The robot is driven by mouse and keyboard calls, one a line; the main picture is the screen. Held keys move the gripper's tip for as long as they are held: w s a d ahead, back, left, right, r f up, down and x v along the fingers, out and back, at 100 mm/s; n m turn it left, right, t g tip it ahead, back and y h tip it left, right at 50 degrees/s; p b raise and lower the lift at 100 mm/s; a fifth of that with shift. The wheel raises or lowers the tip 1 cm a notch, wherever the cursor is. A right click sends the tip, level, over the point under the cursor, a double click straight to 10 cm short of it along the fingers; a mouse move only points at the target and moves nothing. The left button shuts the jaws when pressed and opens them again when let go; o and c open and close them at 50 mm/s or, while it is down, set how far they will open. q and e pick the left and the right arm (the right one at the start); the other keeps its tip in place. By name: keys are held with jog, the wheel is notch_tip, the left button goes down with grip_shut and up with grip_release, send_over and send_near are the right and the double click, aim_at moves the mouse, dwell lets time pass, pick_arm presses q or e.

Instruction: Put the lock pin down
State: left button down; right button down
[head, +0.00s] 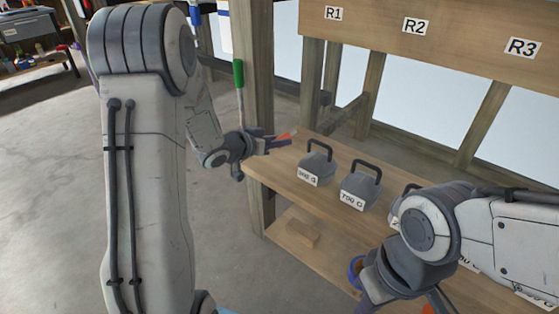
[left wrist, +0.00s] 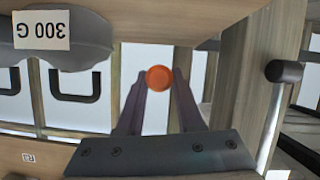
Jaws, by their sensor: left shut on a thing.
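My left gripper (head: 280,141) is above the left end of the wooden shelf, beside the post. It is shut on the lock pin (head: 287,136), which shows as an orange-red piece at the fingers. In the left wrist view the pin's round orange end (left wrist: 159,78) sits between the two purple fingers (left wrist: 158,95). The rest of the pin is hidden. My right arm reaches in at the lower right; its fingers are not clear at the bottom edge.
Grey handled weights stand on the shelf: one labelled 300 G (head: 317,165), one labelled 700 G (head: 360,190), others partly behind my right arm. A wooden block (head: 300,236) lies on a lower board. A green-handled rod (head: 239,75) is by the post. Shelf space left of the weights is clear.

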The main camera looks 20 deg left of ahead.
aim_at(279, 162)
pick_arm(q)
notch_tip(279, 162, down, 5)
jog(key=b, duration=0.2)
jog(key=shift+b, duration=0.4)
jog(key=shift+f, duration=0.15)
jog(key=shift+f, duration=0.1)
jog(key=c, duration=0.5)
grip_release()
jog(key=shift+c, duration=0.2)
